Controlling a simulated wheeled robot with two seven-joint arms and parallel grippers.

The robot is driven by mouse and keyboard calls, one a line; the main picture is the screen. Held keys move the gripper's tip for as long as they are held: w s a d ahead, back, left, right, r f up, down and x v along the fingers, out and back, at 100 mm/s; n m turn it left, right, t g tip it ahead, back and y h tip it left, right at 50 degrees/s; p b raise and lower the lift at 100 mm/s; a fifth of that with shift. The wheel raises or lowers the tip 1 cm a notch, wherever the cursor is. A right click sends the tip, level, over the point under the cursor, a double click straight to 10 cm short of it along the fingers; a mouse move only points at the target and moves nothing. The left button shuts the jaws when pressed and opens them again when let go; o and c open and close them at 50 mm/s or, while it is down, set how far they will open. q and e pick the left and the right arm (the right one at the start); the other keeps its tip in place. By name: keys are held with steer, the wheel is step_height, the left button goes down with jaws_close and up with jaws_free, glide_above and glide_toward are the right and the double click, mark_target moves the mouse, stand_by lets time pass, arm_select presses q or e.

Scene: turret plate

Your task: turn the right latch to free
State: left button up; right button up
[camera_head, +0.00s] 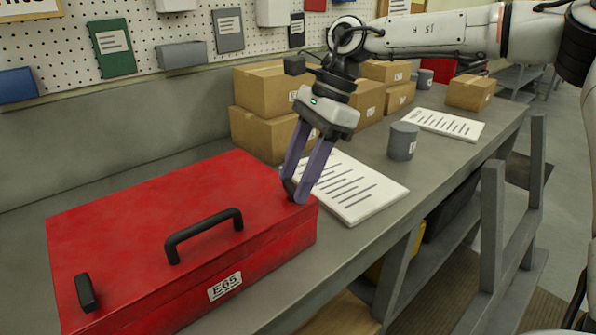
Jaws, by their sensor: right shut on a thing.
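A red case (150,225) lies on the grey workbench at the left, its lid down. A black handle (204,236) stands on the lid near the front, and a label reading E65 (225,287) is on the front face. The left latch (86,292) is a small black bar at the lid's left front. My right gripper (295,190) points down at the lid's right front corner and is shut on the right latch (290,190), which is mostly hidden between the fingertips. How far that latch is turned I cannot tell. My left gripper is not in view.
A paper pad (350,190) lies right of the case. A grey can (403,141), another pad (443,124) and several cardboard boxes (268,90) stand farther along the workbench (385,235). A pegboard wall with hung items rises behind.

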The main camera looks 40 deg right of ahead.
steer(key=shift+w+n+g, duration=0.2)
steer(key=shift+n+g, duration=0.4)
steer(key=shift+n, duration=1.4)
steer(key=o, duration=1.1)
steer(key=shift+c, duration=0.2)
steer(key=v, duration=1)
steer(key=shift+r, duration=0.15)
steer(key=shift+d, duration=0.1)
